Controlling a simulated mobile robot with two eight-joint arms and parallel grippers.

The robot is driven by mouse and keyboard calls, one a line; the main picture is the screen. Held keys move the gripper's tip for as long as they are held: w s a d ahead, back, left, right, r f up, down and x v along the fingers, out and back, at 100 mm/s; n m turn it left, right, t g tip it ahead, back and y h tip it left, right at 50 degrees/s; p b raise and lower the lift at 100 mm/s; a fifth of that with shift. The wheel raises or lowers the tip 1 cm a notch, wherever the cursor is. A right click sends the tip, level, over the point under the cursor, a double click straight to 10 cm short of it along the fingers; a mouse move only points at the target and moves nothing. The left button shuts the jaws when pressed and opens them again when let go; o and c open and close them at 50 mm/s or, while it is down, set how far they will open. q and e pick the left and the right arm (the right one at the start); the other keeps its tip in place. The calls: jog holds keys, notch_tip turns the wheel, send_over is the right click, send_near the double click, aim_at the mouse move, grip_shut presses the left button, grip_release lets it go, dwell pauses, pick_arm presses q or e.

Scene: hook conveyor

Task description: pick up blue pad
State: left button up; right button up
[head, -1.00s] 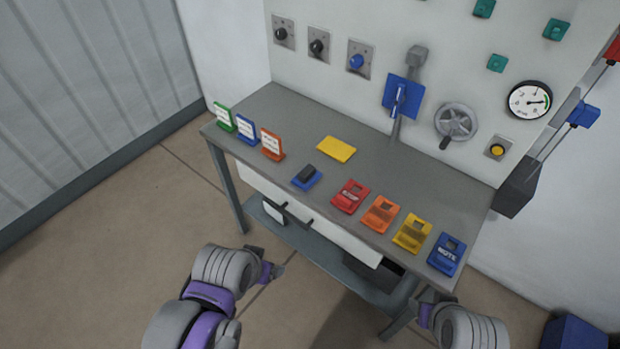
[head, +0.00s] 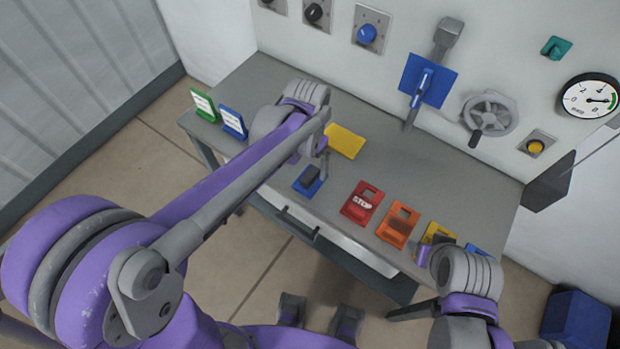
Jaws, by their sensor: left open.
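A small blue pad (head: 303,186) lies near the front edge of the grey workbench, with a dark block (head: 310,178) on top of it. My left arm reaches in over the bench from the left. My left gripper (head: 322,163) is open, pointing down just above and beside the pad's upper right; whether it touches the pad cannot be told. My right gripper (head: 428,256) is at the bench's right front, beside the yellow and blue tags, and its fingers are mostly hidden by its own wrist.
A yellow pad (head: 345,141) lies behind the blue pad. To the right are a red STOP tag (head: 362,204), an orange tag (head: 398,224) and a yellow tag (head: 437,233). Green (head: 203,105) and blue (head: 232,122) cards stand at the left. A wall panel with controls rises behind.

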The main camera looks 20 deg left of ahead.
aim_at(310, 174)
pick_arm(q)
jog(key=shift+s+f, duration=0.1)
jog(key=shift+f, duration=0.55)
jog(key=f, duration=0.5)
jog(key=shift+w+d, duration=0.2)
jog(key=shift+d, duration=0.05)
jog(key=c, duration=1.2)
notch_tip(310, 174, up, 10)
jog(key=shift+r+p, duration=0.1)
jog(key=shift+p, duration=0.2)
